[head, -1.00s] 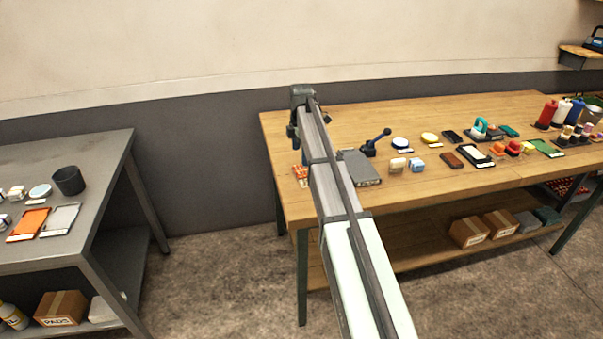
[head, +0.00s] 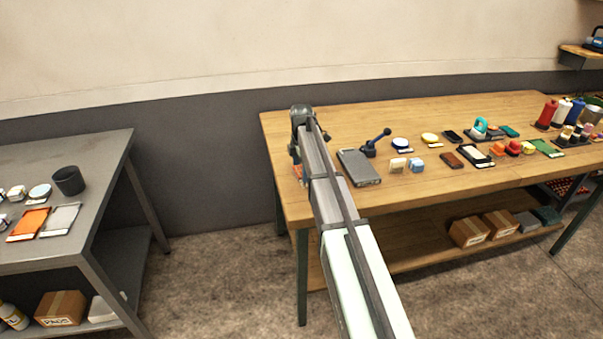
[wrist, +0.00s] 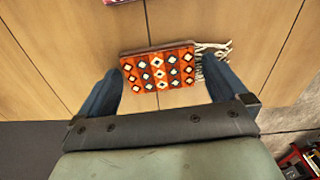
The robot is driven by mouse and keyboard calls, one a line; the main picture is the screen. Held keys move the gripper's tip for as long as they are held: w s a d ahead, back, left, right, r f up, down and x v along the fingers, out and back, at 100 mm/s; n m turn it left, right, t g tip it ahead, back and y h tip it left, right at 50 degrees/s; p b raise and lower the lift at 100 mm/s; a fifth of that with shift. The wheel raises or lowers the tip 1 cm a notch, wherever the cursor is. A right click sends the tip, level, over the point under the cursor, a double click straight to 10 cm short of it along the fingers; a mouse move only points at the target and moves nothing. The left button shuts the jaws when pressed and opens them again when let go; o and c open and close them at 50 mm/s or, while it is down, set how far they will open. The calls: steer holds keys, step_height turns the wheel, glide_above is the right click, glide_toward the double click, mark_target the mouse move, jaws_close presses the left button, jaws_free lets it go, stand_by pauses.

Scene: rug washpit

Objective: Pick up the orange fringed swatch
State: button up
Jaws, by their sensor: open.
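The orange fringed swatch (wrist: 158,70) lies flat on the wooden bench, with a black, white and orange diamond pattern and pale fringe on its right side in the wrist view. In the head view only a sliver of the swatch (head: 297,171) shows beside my arm. My gripper (wrist: 164,80) is open and empty above it. In the wrist view one finger stands at each side of the swatch, with the right finger near the fringe. I cannot tell how high the fingertips are. In the head view my arm hides the fingers.
On the wooden bench (head: 490,190) a grey flat case (head: 360,167) and a dark blue lever tool (head: 376,143) sit just right of my arm. Several small items and bottles stand farther right. A grey table (head: 100,160) with a black cup (head: 69,180) is at left, across a floor gap.

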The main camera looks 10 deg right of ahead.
steer(key=c, duration=0.9)
steer(key=shift+o, duration=0.2)
steer(key=shift+r, duration=0.1)
step_height(320, 180, up, 9)
steer(key=w+d+m, duration=0.1)
steer(key=w+d, duration=0.1)
steer(key=d, duration=1.8)
steer(key=shift+w+d, duration=0.35)
